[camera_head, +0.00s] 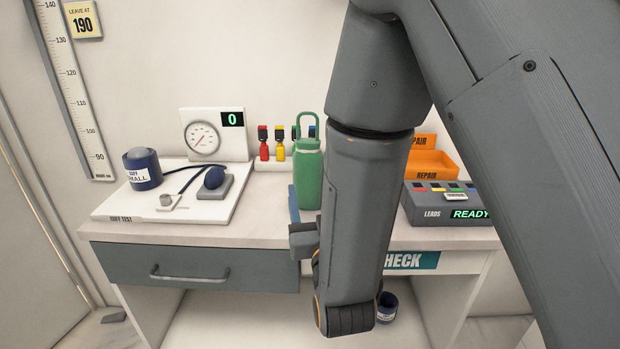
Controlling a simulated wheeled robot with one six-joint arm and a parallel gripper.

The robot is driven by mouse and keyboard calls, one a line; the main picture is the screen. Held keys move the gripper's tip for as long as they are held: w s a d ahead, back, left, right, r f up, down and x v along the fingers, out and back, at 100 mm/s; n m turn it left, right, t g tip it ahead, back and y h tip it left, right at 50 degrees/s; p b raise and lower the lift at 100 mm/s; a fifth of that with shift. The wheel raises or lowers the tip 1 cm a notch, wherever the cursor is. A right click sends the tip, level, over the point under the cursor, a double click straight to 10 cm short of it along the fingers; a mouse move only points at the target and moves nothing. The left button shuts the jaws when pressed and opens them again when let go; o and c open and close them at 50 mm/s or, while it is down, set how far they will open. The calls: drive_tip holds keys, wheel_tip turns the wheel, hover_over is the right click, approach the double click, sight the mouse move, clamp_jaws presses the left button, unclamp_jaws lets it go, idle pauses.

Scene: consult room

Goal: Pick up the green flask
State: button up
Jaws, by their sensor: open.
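The green flask (309,172) stands upright on the desk, with a loop handle on its lid. My arm passes in front of its right side and hides part of it and its surroundings. My forearm hangs down in front of the desk, and its lower end is below the desktop, with a small grey block beside it below the flask. I cannot make out the jaws of my gripper, and I see nothing held.
A cuff test board (122,208) with a gauge and blue cuff (142,171) lies left. An orange repair tray (434,160) and a leads box (445,205) are right. Below are a drawer (215,268) and blue cup (386,305).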

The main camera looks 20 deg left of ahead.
sight(310, 178)
drive_tip(key=shift+f+p+x, duration=0.1)
drive_tip(key=shift+p+x, duration=0.5)
drive_tip(key=shift+x, duration=1.55)
drive_tip(key=shift+f+p+x, duration=0.15)
drive_tip(key=shift+p+x, duration=0.45)
drive_tip(key=shift+x, duration=1.55)
drive_tip(key=c, duration=0.8)
drive_tip(key=shift+r, duration=0.1)
drive_tip(key=shift+c, duration=0.2)
